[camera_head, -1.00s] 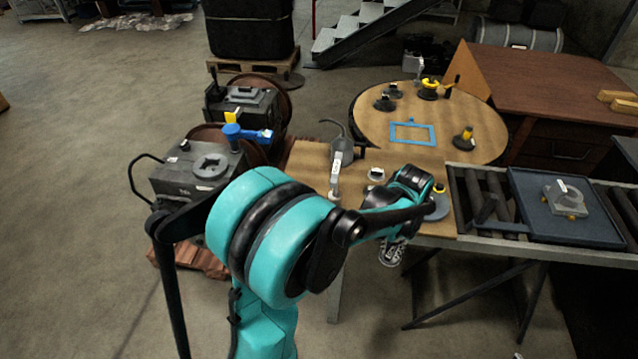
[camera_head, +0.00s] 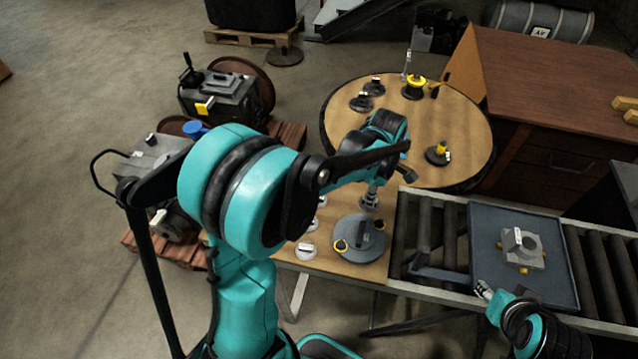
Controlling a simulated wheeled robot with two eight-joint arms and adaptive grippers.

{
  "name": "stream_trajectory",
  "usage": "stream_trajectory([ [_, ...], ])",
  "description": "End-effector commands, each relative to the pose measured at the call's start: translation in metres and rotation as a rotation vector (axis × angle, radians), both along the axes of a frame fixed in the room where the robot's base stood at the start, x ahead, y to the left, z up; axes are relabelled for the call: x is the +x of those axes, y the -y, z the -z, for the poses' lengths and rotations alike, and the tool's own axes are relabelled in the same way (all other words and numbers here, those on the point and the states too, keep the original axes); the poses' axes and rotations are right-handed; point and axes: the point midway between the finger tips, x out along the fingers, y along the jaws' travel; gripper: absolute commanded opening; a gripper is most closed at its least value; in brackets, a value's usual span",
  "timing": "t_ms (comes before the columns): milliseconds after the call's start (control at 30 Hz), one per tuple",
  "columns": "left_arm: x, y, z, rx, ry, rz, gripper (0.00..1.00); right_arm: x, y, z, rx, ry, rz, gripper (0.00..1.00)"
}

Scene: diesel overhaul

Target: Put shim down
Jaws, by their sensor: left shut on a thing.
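My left arm reaches across from the left, and my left gripper (camera_head: 370,203) points down over the wooden table, just above a grey disc (camera_head: 362,250) with yellow knobs. The gripper is shut on the shim, which is too small and covered to make out clearly. I cannot tell whether the shim touches anything below. My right gripper (camera_head: 484,290) is at the lower right, by the front left corner of the dark tray; its fingers are too small to read.
The dark tray (camera_head: 483,225) bears a grey part (camera_head: 522,247) on the roller conveyor (camera_head: 605,270). White rings (camera_head: 306,250) lie on the wooden table (camera_head: 337,271). A round table (camera_head: 468,122) with several fixtures stands behind. Engine units (camera_head: 225,98) stand at left.

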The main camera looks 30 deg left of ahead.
Motion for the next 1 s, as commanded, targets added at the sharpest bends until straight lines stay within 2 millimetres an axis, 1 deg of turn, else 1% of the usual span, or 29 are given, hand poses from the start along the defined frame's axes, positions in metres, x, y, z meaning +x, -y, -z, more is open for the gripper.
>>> stream_trajectory([
  [67, 0.002, 0.0, -0.002, 0.0, 0.0, -0.047, 0.0, 0.0, 0.0, -0.002, 0.0, -0.001, 0.0, 0.4],
  [167, 0.013, -0.002, 0.005, 0.0, 0.0, -0.073, 0.0, 0.0, 0.0, 0.002, 0.0, -0.001, 0.0, 0.4],
  [267, 0.033, -0.007, 0.02, 0.0, 0.0, -0.076, 0.0, -0.001, 0.0, 0.008, 0.0, -0.001, 0.0, 0.4],
  [400, 0.067, -0.015, 0.041, 0.0, 0.0, -0.074, 0.0, -0.001, 0.0, 0.017, 0.0, -0.001, 0.0, 0.4],
  [500, 0.088, -0.02, 0.054, 0.0, 0.0, -0.073, 0.0, 0.0, 0.0, 0.021, 0.0, 0.0, 0.0, 0.4],
  [600, 0.103, -0.024, 0.062, 0.0, 0.0, -0.072, 0.0, 0.0, 0.0, 0.024, 0.0, 0.0, 0.0, 0.4],
  [700, 0.111, -0.026, 0.067, 0.0, 0.0, -0.071, 0.0, 0.0, 0.0, 0.025, 0.0, 0.0, 0.0, 0.4],
  [833, 0.114, -0.026, 0.073, 0.0, 0.0, -0.071, 0.0, 0.0, 0.0, 0.027, 0.0, 0.0, 0.0, 0.4],
  [1000, 0.114, -0.026, 0.099, 0.0, 0.0, -0.071, 0.0, 0.0, 0.0, 0.037, 0.0, 0.0, 0.0, 0.4],
])
